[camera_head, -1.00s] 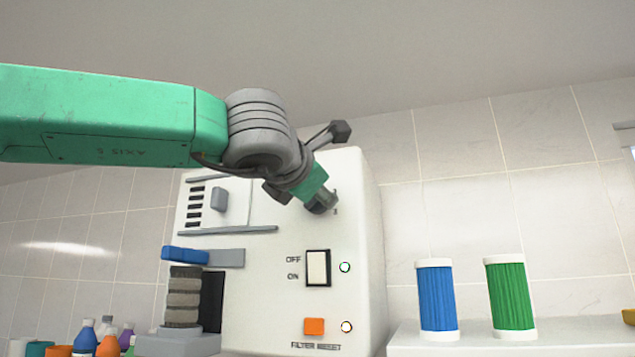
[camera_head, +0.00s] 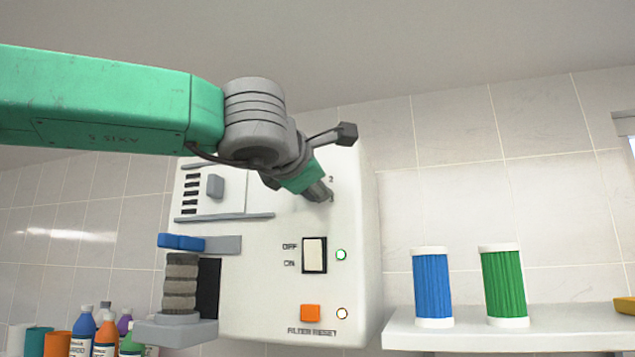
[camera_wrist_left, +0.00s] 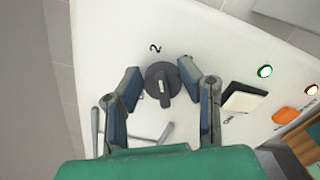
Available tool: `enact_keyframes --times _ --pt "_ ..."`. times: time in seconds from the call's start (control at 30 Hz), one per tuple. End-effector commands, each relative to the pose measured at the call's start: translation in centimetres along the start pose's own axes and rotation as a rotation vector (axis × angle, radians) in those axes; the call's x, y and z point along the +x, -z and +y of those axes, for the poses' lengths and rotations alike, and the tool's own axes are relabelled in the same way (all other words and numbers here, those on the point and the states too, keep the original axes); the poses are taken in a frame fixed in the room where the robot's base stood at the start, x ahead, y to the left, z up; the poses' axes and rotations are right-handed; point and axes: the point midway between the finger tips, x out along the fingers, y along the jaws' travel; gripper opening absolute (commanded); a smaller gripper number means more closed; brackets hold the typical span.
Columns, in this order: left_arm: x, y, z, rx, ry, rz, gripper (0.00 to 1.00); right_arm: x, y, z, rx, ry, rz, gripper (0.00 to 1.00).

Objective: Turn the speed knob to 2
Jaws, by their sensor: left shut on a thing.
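The dark round speed knob (camera_wrist_left: 162,85) is on the white machine's front panel (camera_head: 265,300), with a raised ridge across its face. A printed 2 (camera_wrist_left: 155,47) stands above it in the left wrist view and also shows in the head view (camera_head: 331,180). In the head view my left gripper (camera_head: 320,192) hides most of the knob. I cannot tell exactly which mark the knob points at. My right gripper is not in view.
Below the knob are an off/on switch (camera_head: 314,255), a lit green lamp (camera_head: 341,255) and an orange button (camera_head: 310,313). A blue filter (camera_head: 432,288) and a green filter (camera_head: 504,286) stand on a shelf at right. Several bottles (camera_head: 82,330) stand at lower left.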

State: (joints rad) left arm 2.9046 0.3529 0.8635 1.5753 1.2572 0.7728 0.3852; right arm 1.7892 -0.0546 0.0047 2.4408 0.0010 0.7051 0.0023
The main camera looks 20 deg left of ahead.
Motion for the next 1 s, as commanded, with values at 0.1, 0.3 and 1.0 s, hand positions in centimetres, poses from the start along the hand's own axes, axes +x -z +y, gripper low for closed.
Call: enact_keyframes --times 0.1,0.3,1.0 --pt "0.2 0.3 -0.8 0.001 0.014 0.007 0.43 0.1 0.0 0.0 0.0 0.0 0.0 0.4" --pt "0.1 0.2 -0.5 0.0 0.008 0.004 0.52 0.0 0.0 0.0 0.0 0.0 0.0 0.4" --pt "-9.4 0.2 -0.5 -0.001 0.01 0.002 0.52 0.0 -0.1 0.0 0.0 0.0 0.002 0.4"
